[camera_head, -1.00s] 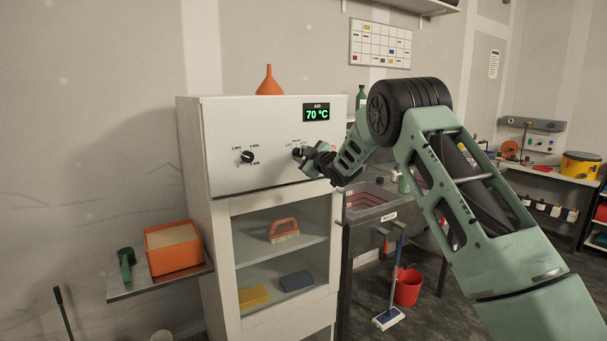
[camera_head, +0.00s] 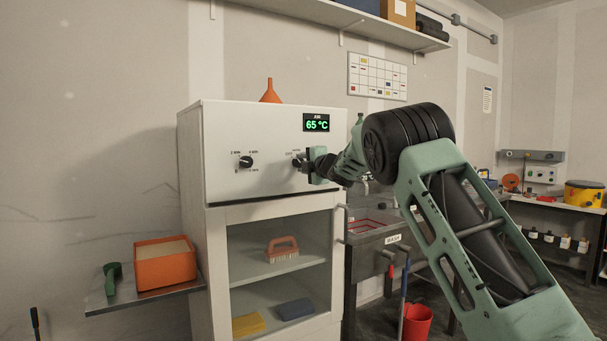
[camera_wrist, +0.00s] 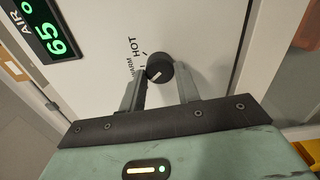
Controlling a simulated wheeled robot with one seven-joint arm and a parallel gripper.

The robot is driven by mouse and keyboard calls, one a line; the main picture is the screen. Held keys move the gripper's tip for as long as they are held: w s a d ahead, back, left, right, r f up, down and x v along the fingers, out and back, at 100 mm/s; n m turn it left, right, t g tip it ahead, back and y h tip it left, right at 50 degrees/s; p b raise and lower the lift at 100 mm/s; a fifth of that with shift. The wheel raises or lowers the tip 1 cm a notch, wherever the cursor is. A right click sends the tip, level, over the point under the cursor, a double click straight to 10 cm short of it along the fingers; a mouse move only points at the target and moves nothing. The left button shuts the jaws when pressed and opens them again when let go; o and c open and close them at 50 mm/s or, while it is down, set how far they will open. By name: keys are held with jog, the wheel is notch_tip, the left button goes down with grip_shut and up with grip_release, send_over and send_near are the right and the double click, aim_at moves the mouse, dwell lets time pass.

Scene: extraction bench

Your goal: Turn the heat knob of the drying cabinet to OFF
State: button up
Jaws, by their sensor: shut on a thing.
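The white drying cabinet (camera_head: 268,178) stands against the wall, and its green display (camera_head: 316,123) reads AIR 65 °C. The heat knob (camera_wrist: 160,67) is round and black with a pale pointer mark; WARM and HOT are printed beside it in the wrist view. The OFF label cannot be seen. My gripper (camera_wrist: 162,88) is at the panel, shut on this knob with a finger on each side. In the head view my gripper (camera_head: 304,164) hides much of the knob. A second black knob (camera_head: 246,162) sits to the left on the panel, apart from my gripper.
An orange funnel (camera_head: 270,92) stands on the cabinet. A sink unit (camera_head: 372,228) is close on the right, with a red bucket (camera_head: 417,322) below.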

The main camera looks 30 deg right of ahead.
jog(key=shift+f+n+b, duration=0.15)
jog(key=shift+n+b, duration=0.3)
jog(key=shift+n, duration=0.15)
jog(key=o, duration=1)
jog(key=s+b, duration=0.1)
jog(key=s, duration=0.4)
jog(key=s+b, duration=0.2)
jog(key=s, duration=0.4)
jog(key=s+b, duration=0.1)
jog(key=s, duration=0.5)
jog(key=shift+s+d, duration=0.2)
jog(key=shift+d, duration=0.1)
